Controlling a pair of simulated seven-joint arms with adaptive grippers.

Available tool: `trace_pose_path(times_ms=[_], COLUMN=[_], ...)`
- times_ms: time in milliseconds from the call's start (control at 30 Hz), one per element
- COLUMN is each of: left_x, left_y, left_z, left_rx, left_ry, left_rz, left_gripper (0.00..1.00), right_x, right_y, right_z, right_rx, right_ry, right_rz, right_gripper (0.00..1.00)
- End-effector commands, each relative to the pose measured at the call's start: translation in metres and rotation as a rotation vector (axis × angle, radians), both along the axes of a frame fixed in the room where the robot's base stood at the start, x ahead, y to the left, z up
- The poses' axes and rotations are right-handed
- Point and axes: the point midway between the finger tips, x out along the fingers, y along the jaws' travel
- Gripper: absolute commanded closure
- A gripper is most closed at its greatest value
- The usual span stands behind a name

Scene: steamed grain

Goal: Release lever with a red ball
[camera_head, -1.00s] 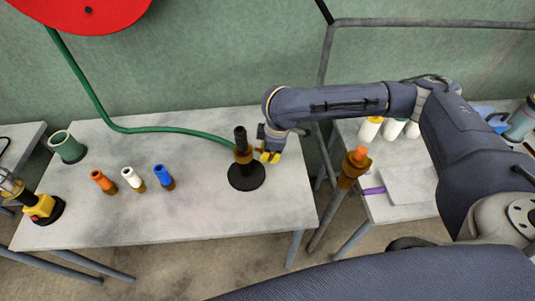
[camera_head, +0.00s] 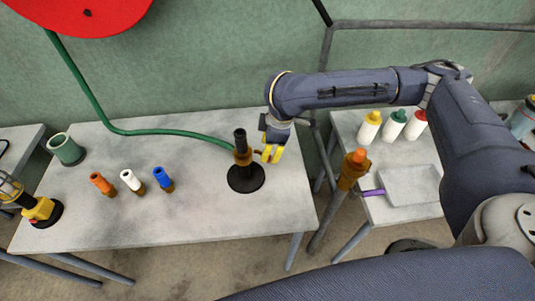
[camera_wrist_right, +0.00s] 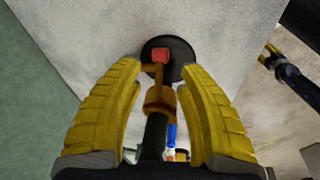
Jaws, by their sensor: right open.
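A black upright nozzle (camera_head: 240,139) with a brown collar stands on a round black base (camera_head: 246,184) on the left table, at the end of a green hose. In the right wrist view, a brown lever with a red ball (camera_wrist_right: 160,55) at its end sticks out from the collar (camera_wrist_right: 159,101). My right gripper (camera_head: 272,154), with yellow fingers, is just right of the collar. In the right wrist view its fingers are open, with the red ball and lever between them in the picture. I cannot tell whether they touch. My left gripper is not in view.
Orange (camera_head: 102,184), white (camera_head: 132,181) and blue (camera_head: 163,179) nozzles stand on the table, with a green cup (camera_head: 66,149) and a yellow lamp-like tool (camera_head: 40,208) at left. An orange-topped post (camera_head: 354,168) stands between the tables. The right table holds bottles and a tray (camera_head: 408,186).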

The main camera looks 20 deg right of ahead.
Motion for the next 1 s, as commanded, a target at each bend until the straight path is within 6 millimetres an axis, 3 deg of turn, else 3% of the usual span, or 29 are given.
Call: trace_pose_path(times_ms=[100,400,633,1000], left_x=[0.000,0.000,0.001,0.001], left_y=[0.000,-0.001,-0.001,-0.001], left_z=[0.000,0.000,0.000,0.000], left_rx=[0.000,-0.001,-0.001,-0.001], left_ry=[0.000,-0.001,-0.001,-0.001], left_rz=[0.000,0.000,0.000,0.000], left_gripper=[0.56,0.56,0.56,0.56], right_x=[-0.003,-0.010,-0.012,-0.013], right_y=[-0.002,-0.007,-0.008,-0.008], right_z=[0.022,0.057,0.067,0.068], right_rx=[0.000,0.000,0.000,0.000], right_ry=[-0.005,-0.002,0.000,0.001], right_rz=[0.002,0.001,0.001,0.000], right_gripper=[0.62,0.62,0.62,0.62])
